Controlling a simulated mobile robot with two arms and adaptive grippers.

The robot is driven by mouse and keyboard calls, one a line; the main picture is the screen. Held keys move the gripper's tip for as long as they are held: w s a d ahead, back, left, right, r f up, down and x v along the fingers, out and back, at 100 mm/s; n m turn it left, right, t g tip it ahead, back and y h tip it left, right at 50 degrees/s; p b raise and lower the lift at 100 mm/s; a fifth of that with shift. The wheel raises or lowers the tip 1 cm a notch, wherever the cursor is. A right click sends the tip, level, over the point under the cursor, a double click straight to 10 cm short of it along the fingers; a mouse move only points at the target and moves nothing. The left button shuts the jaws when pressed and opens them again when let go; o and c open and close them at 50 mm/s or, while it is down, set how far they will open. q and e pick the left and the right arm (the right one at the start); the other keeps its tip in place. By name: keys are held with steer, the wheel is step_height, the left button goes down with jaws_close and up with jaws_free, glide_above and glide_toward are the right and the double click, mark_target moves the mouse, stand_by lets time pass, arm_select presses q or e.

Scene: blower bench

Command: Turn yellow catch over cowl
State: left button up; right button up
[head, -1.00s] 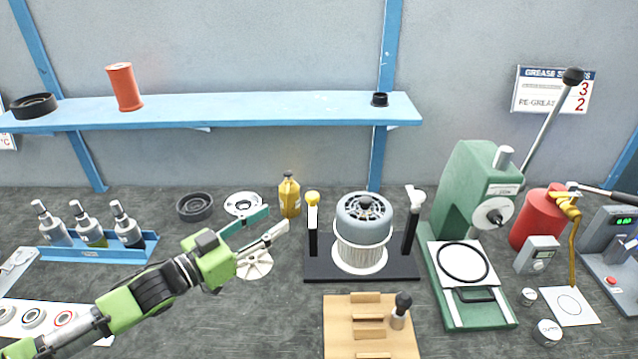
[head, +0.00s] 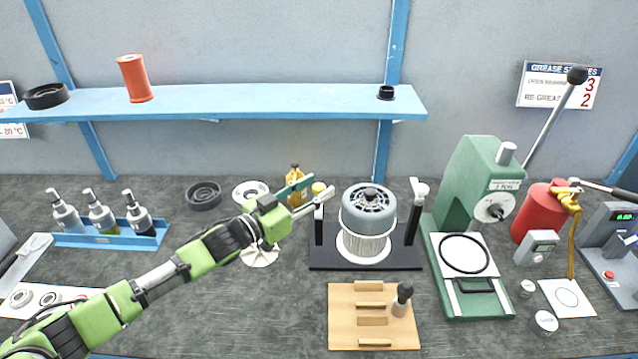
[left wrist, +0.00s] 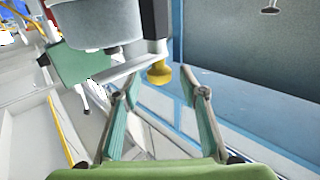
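The yellow catch (head: 318,187) has a round yellow knob at the left of the blower, above a black post. The grey cowl (head: 369,210) stands upright over a white finned body on a black base (head: 366,261), to the right of the catch. My left gripper (head: 322,185) is open, its fingertips around or just short of the yellow knob; the gap is hard to judge. In the left wrist view, the yellow knob (left wrist: 160,73) shows between and beyond the open fingers, with the cowl (left wrist: 95,25) at upper left. My right gripper is not in view.
A white-topped catch (head: 419,188) stands at the cowl's right. A yellow bottle (head: 295,174) is partly hidden behind my gripper. A wooden block stand (head: 345,325) sits in front, and a green press (head: 470,185) stands at right. A blue shelf (head: 250,102) runs behind.

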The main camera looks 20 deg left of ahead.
arm_select(q)
steer(key=shift+x, duration=0.8)
steer(key=shift+c, duration=0.4)
jaws_close()
